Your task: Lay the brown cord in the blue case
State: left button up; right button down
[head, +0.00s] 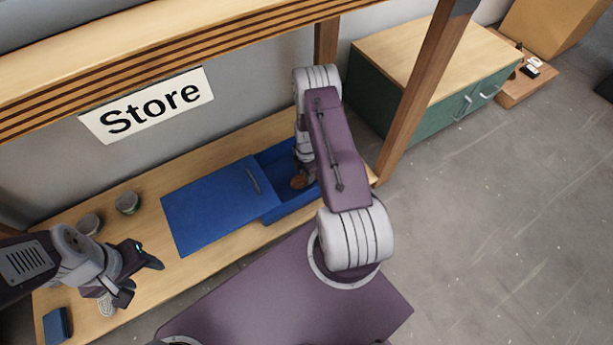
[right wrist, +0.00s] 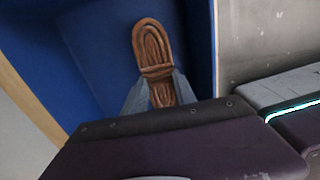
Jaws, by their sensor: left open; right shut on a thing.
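The brown cord (right wrist: 151,42) is a bundled coil seen in the right wrist view, with the blue floor and wall of the case around it. In the head view a bit of the cord (head: 299,182) shows inside the open right part of the blue case (head: 292,207). The case's blue lid (head: 205,207), with a handle, covers the left part. My right gripper (right wrist: 156,92) is shut on the near end of the cord; my arm hides it in the head view. My left gripper (head: 140,277) is open and empty above the shelf at the left.
Two small round containers (head: 127,203) stand left of the case. A pale coil (head: 106,303) and a small dark blue box (head: 57,326) lie near the left end of the wooden shelf. A wooden post (head: 425,85) rises right of my right arm, beside a green cabinet (head: 405,125).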

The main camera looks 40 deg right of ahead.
jog(key=shift+f+b, duration=0.35)
jog(key=shift+f, duration=0.1)
jog(key=shift+f, duration=0.1)
jog(key=c, duration=1)
grip_release()
notch_tip(320, 180, up, 13)
jog(key=p, duration=0.7)
